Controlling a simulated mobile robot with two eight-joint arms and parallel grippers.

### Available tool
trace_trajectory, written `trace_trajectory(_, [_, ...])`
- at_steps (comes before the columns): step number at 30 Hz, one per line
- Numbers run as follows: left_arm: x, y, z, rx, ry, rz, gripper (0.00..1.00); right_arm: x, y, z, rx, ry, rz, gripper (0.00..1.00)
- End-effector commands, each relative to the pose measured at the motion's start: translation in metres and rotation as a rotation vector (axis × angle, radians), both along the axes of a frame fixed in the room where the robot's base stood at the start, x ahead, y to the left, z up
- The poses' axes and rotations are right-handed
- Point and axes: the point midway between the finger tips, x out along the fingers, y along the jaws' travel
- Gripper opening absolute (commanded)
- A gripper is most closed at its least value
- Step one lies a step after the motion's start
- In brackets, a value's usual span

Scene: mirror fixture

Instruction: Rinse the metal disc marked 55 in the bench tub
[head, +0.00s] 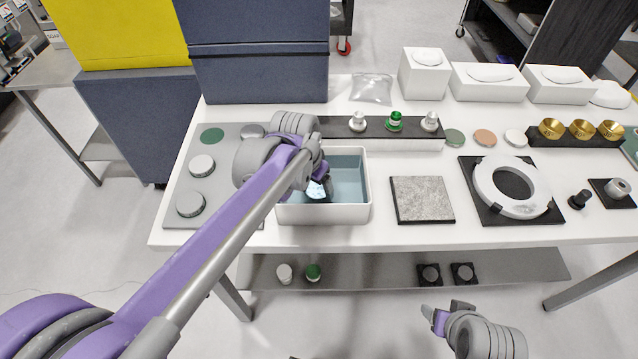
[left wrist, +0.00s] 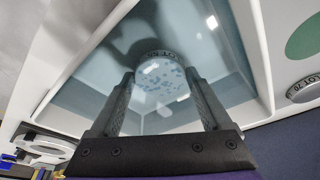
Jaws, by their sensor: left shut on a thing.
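My left gripper (head: 322,190) reaches down into the white bench tub (head: 296,214), which holds bluish water. In the left wrist view the gripper (left wrist: 165,88) is shut on a round metal disc (left wrist: 162,80). The disc's pale face carries blue blotches. My right gripper (head: 446,313) is open and empty, low in front of the bench.
A grey mat (head: 228,185) left of the tub holds metal discs (head: 190,204) and a green circle (head: 212,136). A stone plate (head: 422,199) and a ring fixture (head: 512,187) are to the right.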

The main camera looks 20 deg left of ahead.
Motion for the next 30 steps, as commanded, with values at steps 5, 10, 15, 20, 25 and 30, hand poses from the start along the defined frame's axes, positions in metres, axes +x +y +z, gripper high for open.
trace_trajectory(5, [-0.001,0.005,0.000,-0.001,0.000,0.002,0.32,0.000,0.000,0.000,0.000,0.000,0.000,0.66])
trace_trajectory(10, [-0.001,0.005,0.000,0.000,0.000,0.001,0.32,0.000,0.000,0.000,0.000,0.000,0.000,0.66])
trace_trajectory(15, [-0.001,0.003,0.000,0.000,0.000,0.000,0.32,0.000,0.000,0.000,0.000,0.000,0.000,0.66])
trace_trajectory(20, [0.001,-0.002,0.000,0.001,0.000,-0.002,0.32,0.000,0.000,0.001,0.000,0.000,0.000,0.66])
trace_trajectory(25, [0.003,-0.008,0.000,0.000,0.000,0.000,0.32,0.000,0.000,0.001,0.000,-0.001,0.000,0.66])
trace_trajectory(30, [0.003,-0.011,0.000,0.000,0.000,0.000,0.32,0.000,0.000,0.001,0.000,-0.001,0.000,0.66])
